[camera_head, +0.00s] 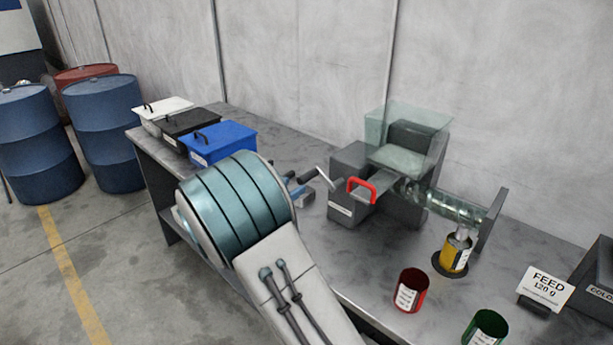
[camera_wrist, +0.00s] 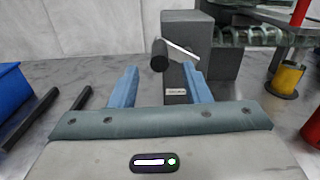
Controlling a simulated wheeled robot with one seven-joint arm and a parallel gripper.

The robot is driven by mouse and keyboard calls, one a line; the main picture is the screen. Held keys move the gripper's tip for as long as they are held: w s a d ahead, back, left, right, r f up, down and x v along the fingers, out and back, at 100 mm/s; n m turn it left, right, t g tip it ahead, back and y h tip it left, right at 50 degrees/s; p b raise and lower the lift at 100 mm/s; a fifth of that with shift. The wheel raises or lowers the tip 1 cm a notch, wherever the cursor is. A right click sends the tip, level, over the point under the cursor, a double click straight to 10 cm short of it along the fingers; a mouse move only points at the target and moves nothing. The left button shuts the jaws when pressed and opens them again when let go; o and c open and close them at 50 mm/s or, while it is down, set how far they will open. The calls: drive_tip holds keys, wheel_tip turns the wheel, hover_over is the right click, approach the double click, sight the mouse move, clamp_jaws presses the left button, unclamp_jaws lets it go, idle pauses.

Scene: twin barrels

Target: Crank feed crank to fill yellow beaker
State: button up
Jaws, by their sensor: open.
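The feed crank (camera_head: 322,175) sticks out of the left side of the grey feeder (camera_head: 345,208), with a pale arm and a dark grip. In the wrist view the dark grip (camera_wrist: 159,55) lies just beyond and between my fingertips, and I see no contact. My gripper (camera_head: 301,186) is open and empty, its blue fingers pointing at the crank; they also show in the wrist view (camera_wrist: 161,70). The yellow beaker (camera_head: 455,252) stands upright on a dark round pad under the spout of the clear auger tube (camera_head: 448,206). Its contents cannot be made out.
A red handle (camera_head: 361,187) juts from the feeder's front. Red (camera_head: 411,290) and green (camera_head: 486,328) beakers stand near the front edge. A sign (camera_head: 547,287) reads "FEED 120 g". White, black and blue (camera_head: 219,143) lidded bins line the left end.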

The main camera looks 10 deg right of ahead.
sight(306, 177)
drive_tip(key=x, duration=0.7)
drive_tip(key=shift+p, duration=0.4)
clamp_jaws()
